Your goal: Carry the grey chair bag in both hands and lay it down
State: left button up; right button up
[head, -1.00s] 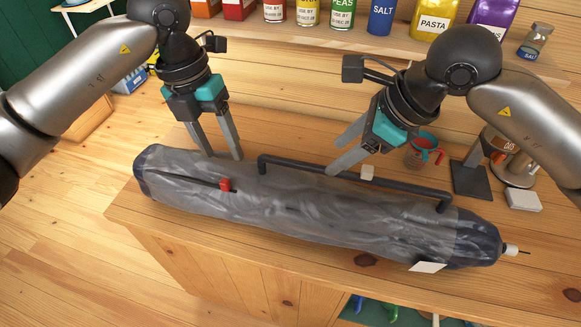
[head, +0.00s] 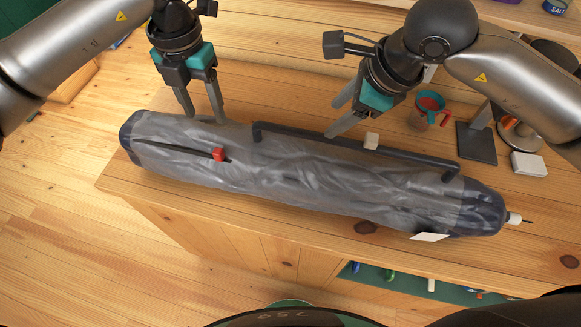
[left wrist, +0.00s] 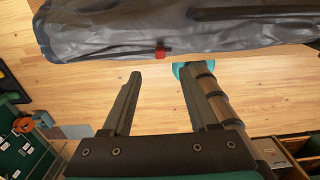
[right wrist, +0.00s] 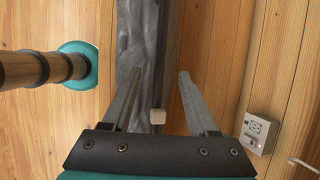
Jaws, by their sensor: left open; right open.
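The grey chair bag (head: 330,185) lies lengthwise on the wooden counter, with dark end caps, a black carry handle (head: 300,137) along its far side and a red zip pull (head: 218,154). My left gripper (head: 206,120) is open and empty, its fingertips at the bag's far edge left of the handle. The left wrist view shows the bag (left wrist: 120,25) beyond the open fingers. My right gripper (head: 330,118) is open, its fingertips by the handle near a small white tag (head: 371,140). In the right wrist view the bag (right wrist: 135,40) runs between the fingers; contact cannot be told.
A red and teal cup (head: 431,110), a dark stand (head: 476,142) and a white block (head: 528,164) stand at the right behind the bag. The wooden counter (head: 280,105) is mostly bare behind the bag. A shelf with small items is under its front edge.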

aim_at(313, 132)
pick_arm(q)
notch_tip(313, 132, down, 11)
jog(key=shift+f, duration=0.1)
pick_arm(e)
jog(key=x, duration=1.1)
jog(key=shift+a+f, duration=0.1)
pick_arm(q)
grip_shut()
pick_arm(e)
grip_shut()
pick_arm(q)
jog(key=shift+w+r, duration=0.2)
pick_arm(e)
jog(key=shift+w+r, duration=0.2)
jog(key=shift+r, duration=0.05)
